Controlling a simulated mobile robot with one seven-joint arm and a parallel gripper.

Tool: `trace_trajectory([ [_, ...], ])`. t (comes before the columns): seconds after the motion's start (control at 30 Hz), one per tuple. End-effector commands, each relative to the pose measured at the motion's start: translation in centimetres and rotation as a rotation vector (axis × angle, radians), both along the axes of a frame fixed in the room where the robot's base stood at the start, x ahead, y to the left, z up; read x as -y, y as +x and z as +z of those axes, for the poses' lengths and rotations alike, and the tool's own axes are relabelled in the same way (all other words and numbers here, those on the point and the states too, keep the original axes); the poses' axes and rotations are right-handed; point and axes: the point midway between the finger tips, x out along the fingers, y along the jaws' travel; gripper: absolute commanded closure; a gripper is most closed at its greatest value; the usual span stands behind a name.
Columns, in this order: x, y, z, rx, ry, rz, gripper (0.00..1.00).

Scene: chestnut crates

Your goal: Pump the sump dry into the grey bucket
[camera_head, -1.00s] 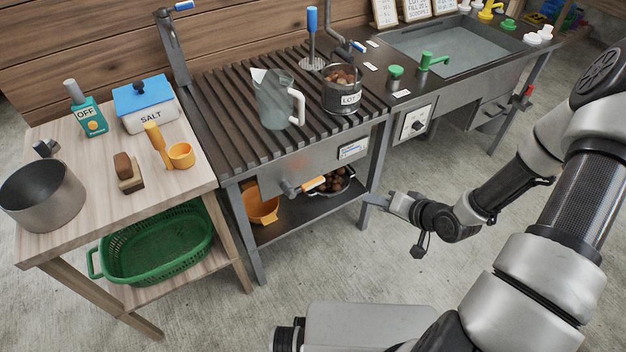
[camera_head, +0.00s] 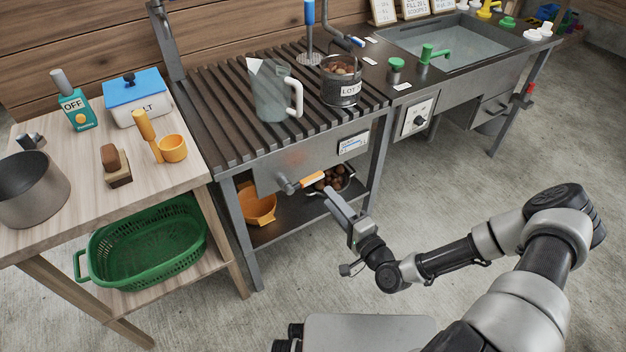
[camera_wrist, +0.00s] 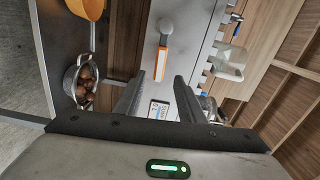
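A lever with an orange handle (camera_head: 312,180) sticks out from the front panel of the slatted bench. It also shows in the wrist view (camera_wrist: 161,62), ahead of and between my fingertips. My gripper (camera_head: 338,200) is open and empty, just below and right of the handle's end in the head view; contact cannot be told. Its two fingers show spread in the wrist view (camera_wrist: 160,78). A blue-handled upright rod (camera_head: 309,30) stands over a round plate (camera_head: 311,59) at the bench's back. I cannot make out the sump or a grey bucket for certain.
An orange bowl (camera_head: 259,207) and a pan of chestnuts (camera_head: 347,182) sit on the shelf below.

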Motion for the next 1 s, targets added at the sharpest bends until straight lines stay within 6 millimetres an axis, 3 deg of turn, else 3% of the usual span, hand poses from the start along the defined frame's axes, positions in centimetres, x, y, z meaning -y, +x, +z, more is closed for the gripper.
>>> trace_trajectory([
  [0.3,-3.9,5.6,-0.1,0.001,0.000,0.001,0.64],
  [0.5,-5.3,7.8,-0.1,0.001,-0.001,0.000,0.64],
  [0.9,-5.8,8.5,0.0,-0.002,-0.001,0.000,0.64],
  [1.0,-5.8,8.5,0.0,-0.002,-0.001,0.000,0.78],
])
